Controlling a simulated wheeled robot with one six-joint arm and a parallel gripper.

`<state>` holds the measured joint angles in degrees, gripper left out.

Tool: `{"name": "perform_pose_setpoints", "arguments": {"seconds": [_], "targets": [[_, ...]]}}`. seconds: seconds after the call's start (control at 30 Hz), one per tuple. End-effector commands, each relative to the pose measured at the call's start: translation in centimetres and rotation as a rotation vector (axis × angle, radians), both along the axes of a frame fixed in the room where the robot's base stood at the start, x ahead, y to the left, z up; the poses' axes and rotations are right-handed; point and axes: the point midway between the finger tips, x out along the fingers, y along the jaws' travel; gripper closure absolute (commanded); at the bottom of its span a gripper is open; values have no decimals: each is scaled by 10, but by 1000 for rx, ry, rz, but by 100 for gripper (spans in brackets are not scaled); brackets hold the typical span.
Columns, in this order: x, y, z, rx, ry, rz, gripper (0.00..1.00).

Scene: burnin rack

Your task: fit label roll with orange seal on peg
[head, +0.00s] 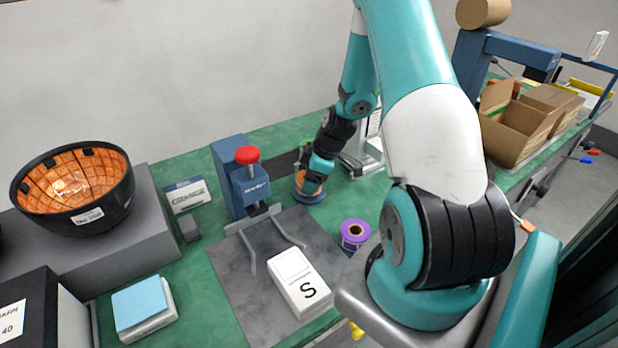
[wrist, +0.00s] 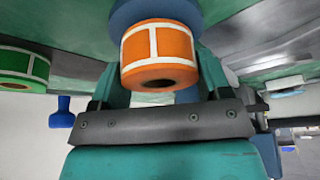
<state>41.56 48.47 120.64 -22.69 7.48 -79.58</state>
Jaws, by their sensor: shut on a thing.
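The orange label roll (wrist: 158,52), with white bands between its orange labels, sits between the two teal fingers of my gripper (wrist: 157,78), which is shut on it. In the head view the roll (head: 301,182) shows partly behind my gripper (head: 313,180). A round blue base (head: 312,197) lies just under the roll; a blue disc (wrist: 150,12) also shows behind the roll in the wrist view. The peg itself is hidden, so I cannot tell whether the roll is around it.
A blue press with a red knob (head: 247,155) stands close left of my gripper. A green roll (wrist: 22,68) shows in the wrist view. Open cardboard boxes (head: 515,127) stand right.

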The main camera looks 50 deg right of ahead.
Motion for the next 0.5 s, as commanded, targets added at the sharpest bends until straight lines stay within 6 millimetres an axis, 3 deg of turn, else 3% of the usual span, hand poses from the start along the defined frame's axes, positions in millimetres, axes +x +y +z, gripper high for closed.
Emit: {"name": "perform_pose_setpoints", "arguments": {"seconds": [0.43,0.47,0.5], "targets": [[0,0,-7,0,0,0,54],[0,0,-7,0,0,0,27],[0,0,-7,0,0,0,18]]}}
